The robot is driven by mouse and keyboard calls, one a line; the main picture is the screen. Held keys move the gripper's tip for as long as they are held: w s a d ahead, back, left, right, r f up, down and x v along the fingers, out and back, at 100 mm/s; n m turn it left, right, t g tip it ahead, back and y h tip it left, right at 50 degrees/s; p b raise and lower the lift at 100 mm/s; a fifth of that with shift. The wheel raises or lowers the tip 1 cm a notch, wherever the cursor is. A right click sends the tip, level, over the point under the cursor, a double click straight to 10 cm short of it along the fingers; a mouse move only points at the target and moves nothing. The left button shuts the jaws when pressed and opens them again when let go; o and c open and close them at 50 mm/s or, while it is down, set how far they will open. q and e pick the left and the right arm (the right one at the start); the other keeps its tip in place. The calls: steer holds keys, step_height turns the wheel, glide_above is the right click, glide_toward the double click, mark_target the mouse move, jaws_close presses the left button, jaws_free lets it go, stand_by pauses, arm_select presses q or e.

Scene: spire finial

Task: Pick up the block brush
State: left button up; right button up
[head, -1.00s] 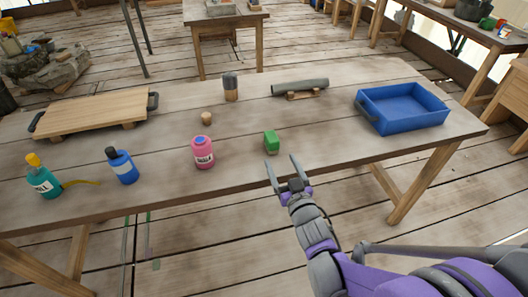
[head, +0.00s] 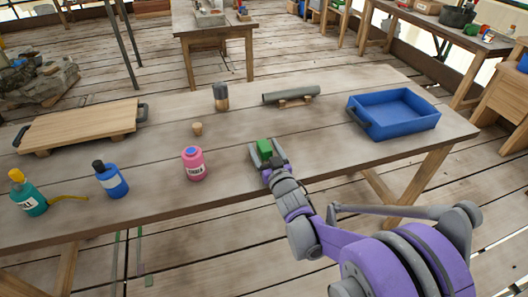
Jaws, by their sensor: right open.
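A small green block (head: 264,145), which I take to be the block brush, stands on the wooden table near its front edge, right of the pink bottle. My right gripper (head: 266,152) is open, with one finger on the left of the green block and the other on its right. The gripper partly hides the block's lower part. I cannot tell whether the fingers touch it. My left gripper is not in view.
On the table (head: 320,140) are a pink bottle (head: 193,165), a blue bottle (head: 111,181), a teal bottle (head: 29,197), a cork (head: 197,129), a dark-topped cylinder (head: 221,97), a grey roll (head: 291,93), a wooden board (head: 80,124) and a blue tray (head: 394,112).

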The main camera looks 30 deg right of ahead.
jaws_close()
stand_by(0.3)
steer(key=shift+s+r, duration=0.15)
